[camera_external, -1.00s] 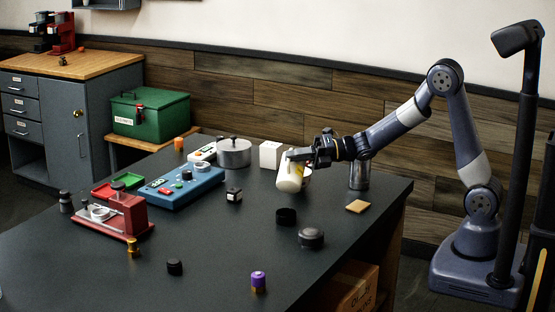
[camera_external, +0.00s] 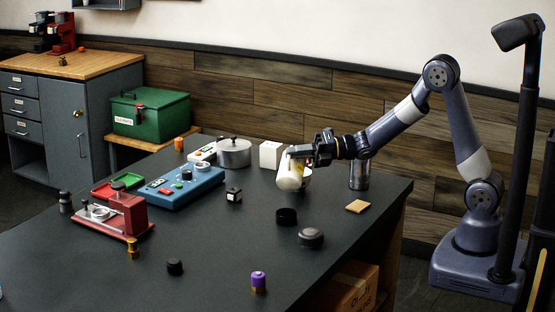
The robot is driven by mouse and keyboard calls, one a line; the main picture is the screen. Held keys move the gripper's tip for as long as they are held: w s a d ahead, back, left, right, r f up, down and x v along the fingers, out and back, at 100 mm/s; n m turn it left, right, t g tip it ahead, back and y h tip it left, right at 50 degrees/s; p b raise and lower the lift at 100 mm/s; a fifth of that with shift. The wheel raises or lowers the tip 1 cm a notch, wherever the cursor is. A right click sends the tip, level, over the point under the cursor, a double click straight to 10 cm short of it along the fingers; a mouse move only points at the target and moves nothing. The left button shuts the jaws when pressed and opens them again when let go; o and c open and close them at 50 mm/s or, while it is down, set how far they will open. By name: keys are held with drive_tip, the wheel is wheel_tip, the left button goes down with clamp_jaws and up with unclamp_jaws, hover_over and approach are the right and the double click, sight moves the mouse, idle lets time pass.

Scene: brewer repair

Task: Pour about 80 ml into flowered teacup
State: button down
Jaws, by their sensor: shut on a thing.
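My gripper (camera_external: 300,153) is shut on a white vessel (camera_external: 288,182) with a yellowish patch near its top. The vessel is tilted, close above or at the dark table. A pale rounded edge (camera_external: 307,182) shows just behind its right side, perhaps the flowered teacup, mostly hidden by the held vessel. No flower pattern can be made out. Whether any liquid is flowing, and how much is in either one, cannot be seen.
On the dark table (camera_external: 210,260), a white box (camera_external: 270,155) and a lidded grey pot (camera_external: 234,153) stand behind left. A metal canister (camera_external: 359,176) is under my arm. A black ring (camera_external: 286,216) and dark knob (camera_external: 311,237) lie in front.

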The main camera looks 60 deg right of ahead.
sight(290, 168)
drive_tip(key=shift+w+d+r+m+t+y+p, duration=0.2)
drive_tip(key=shift+d+r+m+p, duration=0.2)
drive_tip(key=shift+p, duration=0.6)
drive_tip(key=shift+w+d+r+m+t+y+p, duration=0.15)
drive_tip(key=shift+d+r+m+p, duration=0.3)
drive_tip(key=shift+p, duration=0.5)
drive_tip(key=shift+f+m, duration=0.1)
drive_tip(key=shift+m, duration=0.15)
